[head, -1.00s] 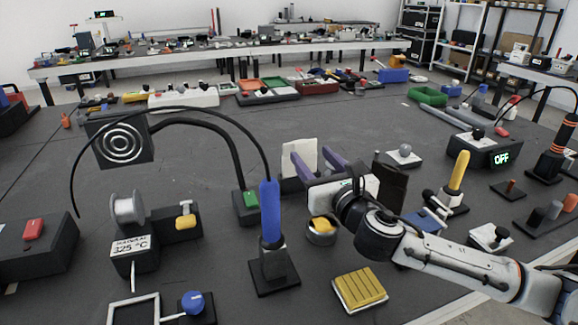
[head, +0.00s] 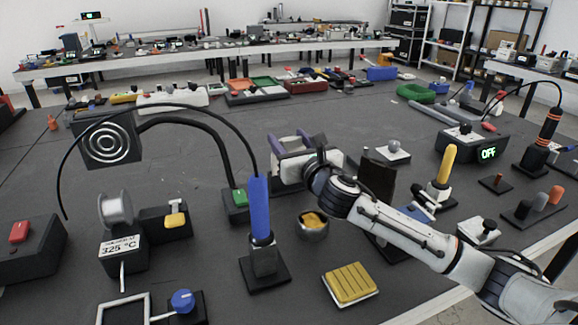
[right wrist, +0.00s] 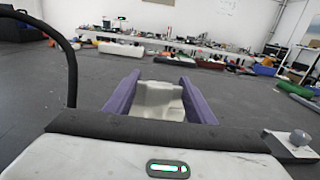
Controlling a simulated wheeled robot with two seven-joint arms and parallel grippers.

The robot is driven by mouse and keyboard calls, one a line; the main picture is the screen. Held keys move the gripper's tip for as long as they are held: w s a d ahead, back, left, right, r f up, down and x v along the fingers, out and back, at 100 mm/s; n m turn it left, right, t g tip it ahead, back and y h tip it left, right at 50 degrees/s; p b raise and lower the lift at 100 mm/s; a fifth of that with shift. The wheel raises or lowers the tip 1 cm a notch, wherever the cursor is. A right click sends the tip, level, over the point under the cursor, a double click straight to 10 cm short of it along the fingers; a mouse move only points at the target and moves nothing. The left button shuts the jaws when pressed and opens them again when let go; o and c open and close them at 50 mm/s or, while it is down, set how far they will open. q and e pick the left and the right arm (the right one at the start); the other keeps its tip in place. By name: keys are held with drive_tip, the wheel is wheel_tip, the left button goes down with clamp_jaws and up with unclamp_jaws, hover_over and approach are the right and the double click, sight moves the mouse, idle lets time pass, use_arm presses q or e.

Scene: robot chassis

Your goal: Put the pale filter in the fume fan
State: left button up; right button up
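The pale filter (head: 290,145) is a whitish piece that stands upright on the table near its middle. It also shows in the right wrist view (right wrist: 158,100), between two purple fingers. My right gripper (head: 296,150) is open, with a finger on either side of the filter; whether they touch it is hard to tell. The filter's lower part is hidden by the gripper. The fume fan (head: 106,145) is a dark square box with white rings on its face, at the left on a curved black arm. My left gripper is not in view.
A blue-handled iron (head: 259,210) stands upright in front of the gripper, with a green-buttoned box (head: 236,203) behind it. A metal cup (head: 313,226) and a yellow ribbed pad (head: 350,284) lie nearer. A spool (head: 115,210) stands left.

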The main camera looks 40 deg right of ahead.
clamp_jaws()
